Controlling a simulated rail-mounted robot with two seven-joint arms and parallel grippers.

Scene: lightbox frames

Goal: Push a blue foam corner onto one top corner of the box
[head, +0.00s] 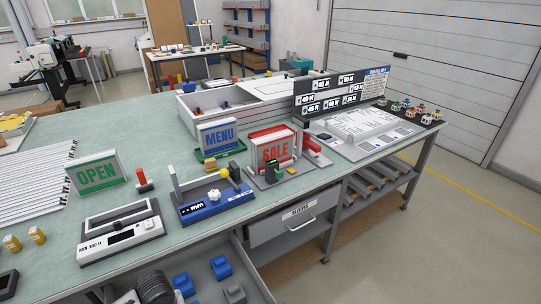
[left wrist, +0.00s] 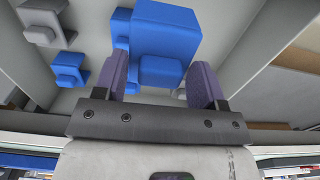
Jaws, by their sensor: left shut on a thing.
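In the left wrist view my left gripper (left wrist: 159,88) is shut on a blue foam corner (left wrist: 161,71), with one purple finger on either side. A larger blue block (left wrist: 167,26) lies directly behind it; I cannot tell whether they are one piece. Another blue foam corner (left wrist: 68,68) is apart to the left. The head view shows blue foam corners (head: 221,267) in the open drawer at the bottom. Three lightboxes stand upright on the bench: green OPEN (head: 96,173), blue MENU (head: 218,137) and red SALE (head: 273,150). My right gripper is out of view.
The green bench top (head: 120,135) holds a white device (head: 120,233), a blue fixture (head: 217,203) and a white-walled tray (head: 215,98). A closed drawer (head: 294,222) is under the bench.

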